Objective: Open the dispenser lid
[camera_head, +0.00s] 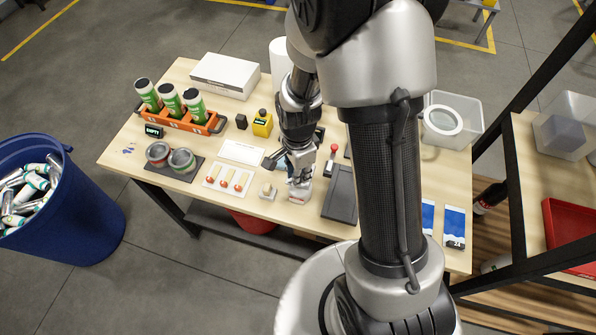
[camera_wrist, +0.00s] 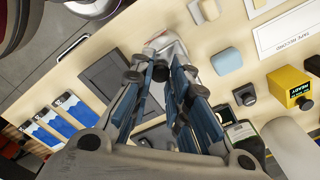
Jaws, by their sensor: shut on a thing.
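The dispenser (camera_head: 300,193) is a small pale grey thing with red marking, standing on the table near its front edge. My gripper (camera_head: 298,168) points down onto its top. In the wrist view, the white body of the dispenser (camera_wrist: 168,44) shows beyond the fingertips. There my gripper (camera_wrist: 166,78) has its blue-padded fingers close together, shut on the dispenser's upper part. The fingers hide most of the lid, so I cannot tell how far it is open.
A dark tray (camera_head: 340,192) lies right of the dispenser and a red-knobbed lever (camera_head: 333,148) stands behind. A white card (camera_head: 229,178) with red-tipped pieces lies left. An orange rack (camera_head: 168,120) holds green cans. A yellow box (camera_head: 262,124) stands behind left. A blue bin (camera_head: 85,215) stands left.

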